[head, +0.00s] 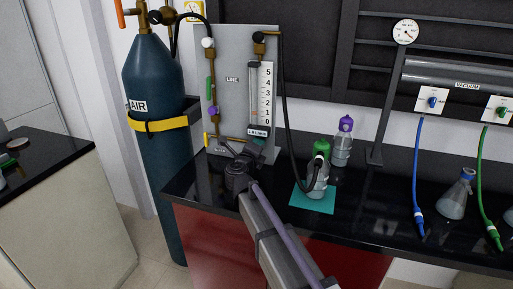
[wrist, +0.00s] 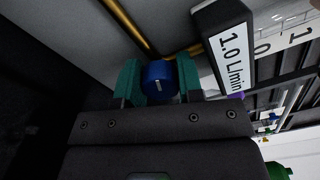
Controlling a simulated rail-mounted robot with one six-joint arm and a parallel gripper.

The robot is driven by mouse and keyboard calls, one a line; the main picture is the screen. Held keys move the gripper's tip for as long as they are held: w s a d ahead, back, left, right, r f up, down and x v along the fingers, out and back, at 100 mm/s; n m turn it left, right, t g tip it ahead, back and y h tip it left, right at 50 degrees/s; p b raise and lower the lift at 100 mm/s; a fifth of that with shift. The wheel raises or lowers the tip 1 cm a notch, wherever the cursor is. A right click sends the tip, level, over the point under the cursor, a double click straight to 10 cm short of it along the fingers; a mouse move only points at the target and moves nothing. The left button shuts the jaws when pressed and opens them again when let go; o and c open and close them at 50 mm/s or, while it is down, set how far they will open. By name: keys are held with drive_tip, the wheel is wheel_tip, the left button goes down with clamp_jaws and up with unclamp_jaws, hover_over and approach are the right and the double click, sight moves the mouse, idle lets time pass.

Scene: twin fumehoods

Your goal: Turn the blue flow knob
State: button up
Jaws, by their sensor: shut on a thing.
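The blue flow knob (wrist: 160,82) sits between the two teal fingers of my gripper (wrist: 157,84) in the wrist view. The fingers are shut on its sides, and a pale mark shows on its face. In the head view my gripper (head: 248,157) is at the foot of the grey flow panel (head: 231,78), and the knob is hidden behind it. The flowmeter (head: 260,92), with its numbered scale, rises above the gripper. Its label (wrist: 234,58) reads 1.0 L/min in the wrist view. I cannot make out a float level.
A blue AIR cylinder (head: 155,85) with a yellow strap stands left of the panel. A green-capped bottle (head: 316,178) on a teal mat (head: 304,202) and a purple-capped bottle (head: 342,146) stand to the right. A black hose (head: 284,110) hangs between panel and bottle.

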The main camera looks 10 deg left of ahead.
idle(0.4)
drive_tip(key=o, duration=0.9)
